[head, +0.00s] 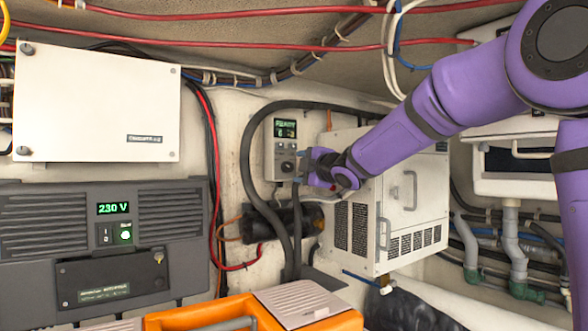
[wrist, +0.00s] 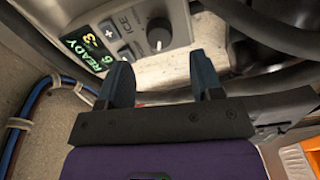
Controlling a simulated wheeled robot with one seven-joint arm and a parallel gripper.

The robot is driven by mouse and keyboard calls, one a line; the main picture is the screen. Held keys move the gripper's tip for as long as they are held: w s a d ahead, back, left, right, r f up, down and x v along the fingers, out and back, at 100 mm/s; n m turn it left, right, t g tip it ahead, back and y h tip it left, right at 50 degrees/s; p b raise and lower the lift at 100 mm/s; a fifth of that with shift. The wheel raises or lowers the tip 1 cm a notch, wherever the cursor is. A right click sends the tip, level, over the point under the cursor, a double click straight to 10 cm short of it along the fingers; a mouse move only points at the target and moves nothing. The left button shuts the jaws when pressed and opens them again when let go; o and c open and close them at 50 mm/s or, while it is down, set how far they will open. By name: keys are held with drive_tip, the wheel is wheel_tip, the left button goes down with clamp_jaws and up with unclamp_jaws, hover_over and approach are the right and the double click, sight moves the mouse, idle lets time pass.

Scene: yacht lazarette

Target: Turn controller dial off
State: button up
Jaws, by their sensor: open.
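The controller (head: 284,130) is a grey box on the back wall with a small green-lit display. Its dark round dial (head: 287,166) sits low on its face, close to my gripper (head: 304,167). In the wrist view, the dial (wrist: 159,38) has a pale pointer mark and lies just past the tips of my gripper (wrist: 162,62), between the two finger lines. The fingers are apart with nothing between them. No contact with the dial shows. The display (wrist: 92,50) reads READY with digits, beside buttons and ICE lettering.
A thick black hose (head: 250,170) loops around the controller. A white louvred cabinet (head: 385,200) stands close at right. A grey inverter (head: 105,245) reading 230 V and an orange case (head: 240,315) are at left and below. Cables run overhead.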

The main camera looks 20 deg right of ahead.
drive_tip(key=shift+v, duration=2.45)
drive_tip(key=s+d+f+m+g+h, duration=0.1)
drive_tip(key=s+f+m+g, duration=0.3)
drive_tip(key=s, duration=0.8)
drive_tip(key=s+d+f+m+g+h, duration=0.1)
drive_tip(key=s+f+m+g, duration=0.3)
drive_tip(key=s+f+m, duration=0.5)
drive_tip(key=s+d+f+m+g+h, duration=0.1)
drive_tip(key=s+f+m+g+h, duration=0.2)
drive_tip(key=s, duration=1.4)
wheel_tip(320, 180, down, 4)
drive_tip(key=m, duration=0.3)
drive_tip(key=shift+s+d+m+g+h, duration=0.2)
drive_tip(key=shift+d+m+g+h, duration=0.1)
drive_tip(key=shift+d+m+g, duration=0.1)
